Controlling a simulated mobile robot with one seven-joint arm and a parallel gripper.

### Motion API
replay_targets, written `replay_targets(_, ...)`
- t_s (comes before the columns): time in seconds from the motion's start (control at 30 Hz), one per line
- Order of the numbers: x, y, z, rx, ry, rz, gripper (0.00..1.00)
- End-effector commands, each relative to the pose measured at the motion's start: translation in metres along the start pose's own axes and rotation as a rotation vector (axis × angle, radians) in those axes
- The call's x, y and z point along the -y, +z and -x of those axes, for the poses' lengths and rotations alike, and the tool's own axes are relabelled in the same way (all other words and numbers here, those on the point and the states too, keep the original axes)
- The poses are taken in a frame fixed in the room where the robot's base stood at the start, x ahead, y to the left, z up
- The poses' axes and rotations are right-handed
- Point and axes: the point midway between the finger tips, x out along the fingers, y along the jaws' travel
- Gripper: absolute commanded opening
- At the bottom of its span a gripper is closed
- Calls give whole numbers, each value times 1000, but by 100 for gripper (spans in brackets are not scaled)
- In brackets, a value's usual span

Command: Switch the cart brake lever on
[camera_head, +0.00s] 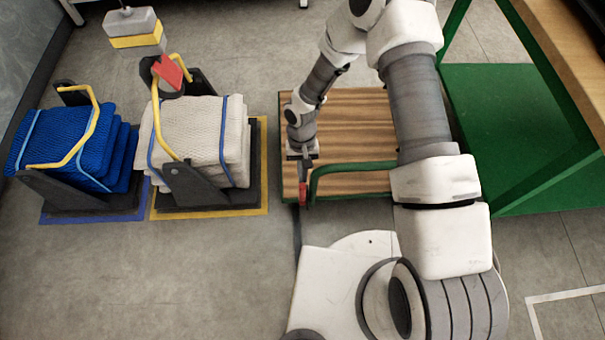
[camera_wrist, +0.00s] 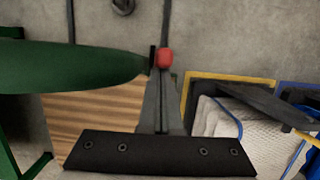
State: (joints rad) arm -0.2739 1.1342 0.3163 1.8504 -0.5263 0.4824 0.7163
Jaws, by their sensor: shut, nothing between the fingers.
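The cart has a wooden deck (camera_head: 350,112) and a green tubular handle (camera_head: 345,166) along its near side. The red end of the brake lever (camera_head: 303,193) shows at the cart's near left corner, and in the wrist view it is a red knob (camera_wrist: 165,57). My gripper (camera_head: 302,172) points down at that corner, right above the red end. In the wrist view my gripper (camera_wrist: 160,82) is shut and empty, its tips close to the knob. I cannot tell whether they touch it. The lever's lower part is mostly hidden.
Left of the cart stand a stack of white folded nets (camera_head: 205,130) and a stack of blue nets (camera_head: 75,140), each on a dark stand. A green-framed bench (camera_head: 500,110) is at right. Floor at front left is clear.

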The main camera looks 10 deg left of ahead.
Motion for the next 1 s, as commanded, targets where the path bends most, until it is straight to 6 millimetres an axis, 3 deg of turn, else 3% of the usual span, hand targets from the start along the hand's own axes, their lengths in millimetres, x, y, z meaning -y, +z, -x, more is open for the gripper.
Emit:
replay_targets(0.6,0,0,141,-5,-2,0,0)
replay_targets(0.8,0,0,162,-4,-2,0,0)
replay_targets(1.0,0,0,167,-1,-2,0,0)
